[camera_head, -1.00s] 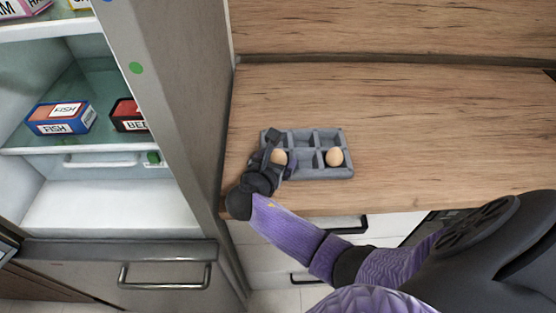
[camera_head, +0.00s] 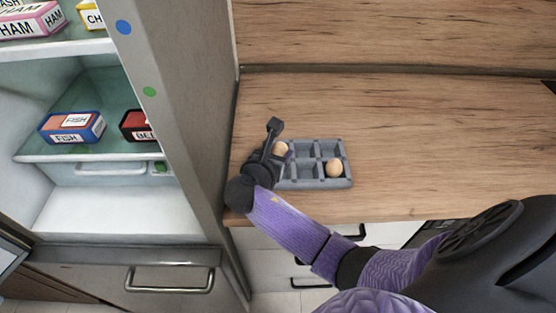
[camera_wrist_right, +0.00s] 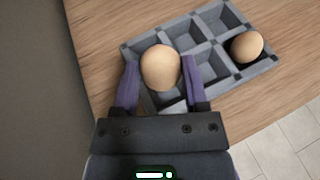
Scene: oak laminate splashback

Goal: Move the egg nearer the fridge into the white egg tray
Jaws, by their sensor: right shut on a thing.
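My right gripper (camera_head: 276,150) is shut on a tan egg (camera_head: 281,149), the one nearer the fridge. In the right wrist view this egg (camera_wrist_right: 161,68) sits between the two purple fingers and looks raised above the grey divided tray (camera_wrist_right: 185,104). In the head view the grey tray (camera_head: 318,184) lies on the wooden counter, its left part hidden by my gripper. A second egg (camera_head: 333,168) sits in its front right compartment. I cannot clearly make out a white egg tray. My left gripper is not in view.
The fridge (camera_head: 185,130) stands open at the left, its side edge close to my right gripper. The counter (camera_head: 440,150) is clear to the right.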

